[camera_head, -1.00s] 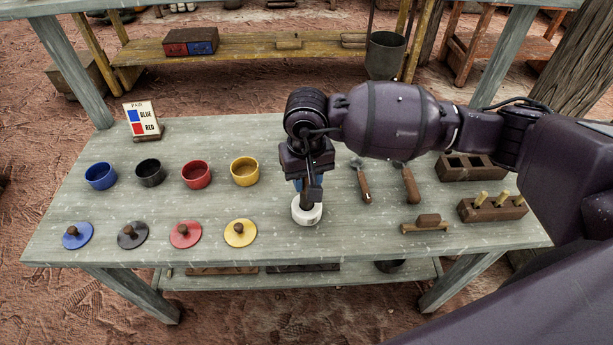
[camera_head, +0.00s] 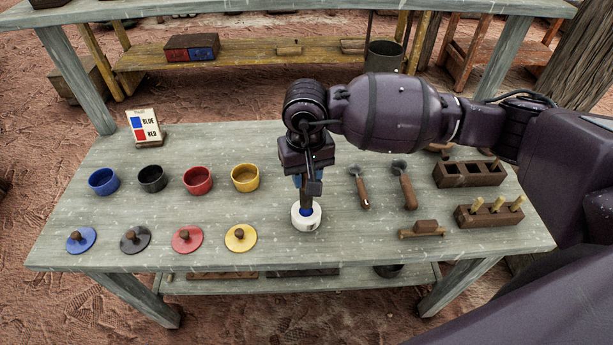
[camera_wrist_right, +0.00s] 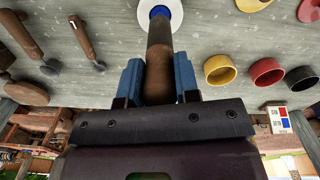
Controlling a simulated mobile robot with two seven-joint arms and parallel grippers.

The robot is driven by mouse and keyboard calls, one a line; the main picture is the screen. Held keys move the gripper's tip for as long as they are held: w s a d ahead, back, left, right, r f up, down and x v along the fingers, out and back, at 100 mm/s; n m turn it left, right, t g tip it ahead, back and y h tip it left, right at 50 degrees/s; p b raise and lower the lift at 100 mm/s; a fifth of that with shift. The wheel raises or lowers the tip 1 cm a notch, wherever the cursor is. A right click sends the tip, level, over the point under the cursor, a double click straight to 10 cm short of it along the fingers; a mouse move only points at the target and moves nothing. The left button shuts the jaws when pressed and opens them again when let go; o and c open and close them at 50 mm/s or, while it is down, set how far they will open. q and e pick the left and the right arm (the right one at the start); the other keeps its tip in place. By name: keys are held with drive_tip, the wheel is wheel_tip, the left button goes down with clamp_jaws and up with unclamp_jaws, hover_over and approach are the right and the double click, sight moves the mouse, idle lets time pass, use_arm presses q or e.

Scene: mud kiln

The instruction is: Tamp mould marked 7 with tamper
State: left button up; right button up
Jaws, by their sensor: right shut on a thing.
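My right gripper (camera_head: 306,184) is shut on the brown wooden tamper (camera_head: 306,200) and holds it upright, foot down. In the right wrist view the tamper (camera_wrist_right: 160,60) runs between the blue fingers. Below it on the table stands a small white round mould (camera_head: 297,220) with a blue centre. The white rim also shows in the right wrist view (camera_wrist_right: 174,24). The tamper's lower end is over the mould's middle; I cannot tell whether it touches. No number is readable on the mould. My left gripper is not in view.
Blue, black, red and yellow pots (camera_head: 245,178) and matching knobbed lids (camera_head: 240,238) stand to the left. Two wooden-handled tools (camera_head: 407,190), a small brown block tool (camera_head: 425,228), a three-hole block (camera_head: 452,182) and a pegged block (camera_head: 480,217) lie right. A BLUE/RED sign (camera_head: 144,127) stands behind.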

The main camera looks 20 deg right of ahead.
drive_tip(key=shift+r+p, duration=0.45)
drive_tip(key=shift+r, duration=0.9)
drive_tip(key=shift+r+p, duration=0.4)
drive_tip(key=shift+r, duration=0.8)
drive_tip(key=shift+s, duration=0.1)
